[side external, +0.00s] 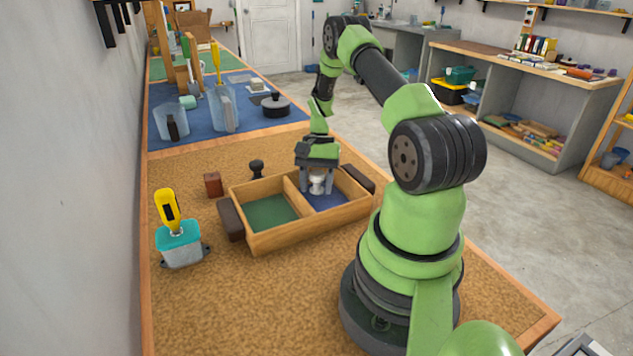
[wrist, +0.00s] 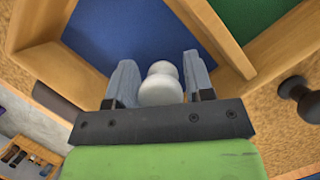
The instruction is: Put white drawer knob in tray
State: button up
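The white drawer knob (side external: 317,184) is between the two grey fingers of my gripper (side external: 317,187), over the blue-floored compartment of the wooden tray (side external: 290,236). In the wrist view, the knob (wrist: 160,88) fills the gap between the fingers of my gripper (wrist: 158,68), which appear shut on it. The blue floor and wooden walls of the tray (wrist: 229,48) surround it. I cannot tell whether the knob touches the compartment floor. The tray's other compartment has a green floor and is empty.
A dark knob (side external: 257,169) and a reddish-brown block (side external: 213,184) stand behind the tray. A teal-topped container (side external: 180,245) with a yellow-handled tool is at left. A black-lidded pot (side external: 276,105) and clear pitchers stand on the blue mat (side external: 190,133).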

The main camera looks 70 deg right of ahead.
jog(key=s+v, duration=0.1)
jog(key=v, duration=1.1)
jog(key=w+a+r+n+h, duration=0.2)
jog(key=w+a+r+n, duration=0.1)
jog(key=w+a+r, duration=0.4)
jog(key=s+a+r+n+t+h, duration=0.1)
jog(key=s+a+r+n+t, duration=0.15)
jog(key=a+r, duration=0.7)
jog(key=s+a+r+n+t, duration=0.2)
jog(key=s+a+n+t, duration=0.3)
jog(key=s+a, duration=0.6)
jog(key=a+n, duration=0.1)
jog(key=a, duration=0.2)
jog(key=shift+a+y, duration=0.2)
jog(key=shift+y, duration=0.1)
